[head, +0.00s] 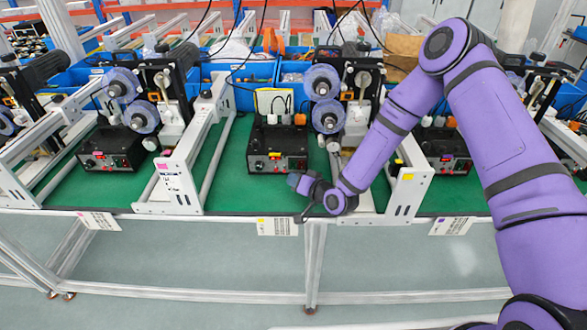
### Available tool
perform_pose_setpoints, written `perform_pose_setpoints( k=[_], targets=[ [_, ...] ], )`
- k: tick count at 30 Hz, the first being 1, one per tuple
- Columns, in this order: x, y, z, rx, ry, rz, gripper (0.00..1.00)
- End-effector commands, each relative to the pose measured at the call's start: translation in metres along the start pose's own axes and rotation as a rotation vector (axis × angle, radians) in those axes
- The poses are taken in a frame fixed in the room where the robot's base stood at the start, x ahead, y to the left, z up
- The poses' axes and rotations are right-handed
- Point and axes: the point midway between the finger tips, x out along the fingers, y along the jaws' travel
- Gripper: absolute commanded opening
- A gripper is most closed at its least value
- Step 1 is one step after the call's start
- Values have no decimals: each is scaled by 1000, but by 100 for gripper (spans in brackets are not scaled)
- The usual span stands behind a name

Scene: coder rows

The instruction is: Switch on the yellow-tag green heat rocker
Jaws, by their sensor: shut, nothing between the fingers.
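A yellow-cornered label (277,226) hangs on the table's front edge below the middle station. Behind it, a black control box (277,150) stands on the green mat, with small knobs and lights on its front. The green heat rocker is too small to make out on that front. My gripper (300,216) is shut and empty. In the picture it shows near the table's front edge, below and right of the box and just above and right of the label. It appears apart from the box.
Similar black boxes stand at the left station (112,148) and right station (442,148). The left label (98,220) has a pink corner, the right label (451,226) a purple one. White frames (170,185) with rails flank the middle station. Green mat (225,190) is bare before the box.

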Motion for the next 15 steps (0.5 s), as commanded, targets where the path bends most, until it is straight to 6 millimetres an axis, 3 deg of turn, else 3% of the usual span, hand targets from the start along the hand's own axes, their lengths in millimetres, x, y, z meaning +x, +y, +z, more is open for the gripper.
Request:
perform_pose_setpoints(
  k=[15],
  targets=[
    [14, 11, -10, 0, -1, 0, 0]
  ],
)
